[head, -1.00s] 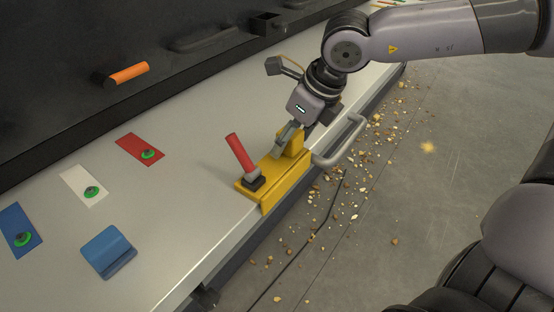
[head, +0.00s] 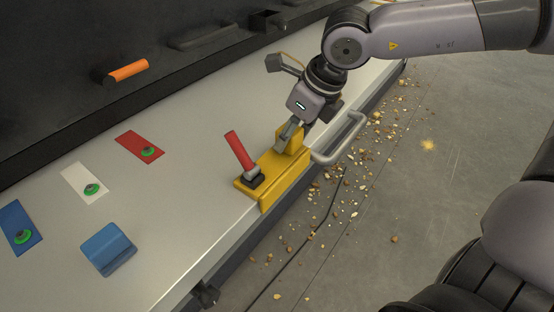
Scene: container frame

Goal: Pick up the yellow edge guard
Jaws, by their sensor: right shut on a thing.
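The yellow edge guard (head: 283,183) sits over the front edge of the grey worktop, with an upright yellow block at its right end. A red-handled lever (head: 239,151) on a black base stands on its left part, tilted to the left. My right gripper (head: 287,138) reaches down from the upper right and is shut on the guard's upright block. Its far finger is partly hidden by the block and the gripper. I cannot tell any gap between guard and worktop. My left gripper is not in view.
A grey handle (head: 340,142) juts from the worktop's front edge, right beside the guard. A blue block (head: 108,250) and red (head: 139,148), white (head: 84,191) and blue (head: 20,229) plates lie to the left. An orange-handled bar (head: 128,71) is on the dark back wall. Debris litters the floor.

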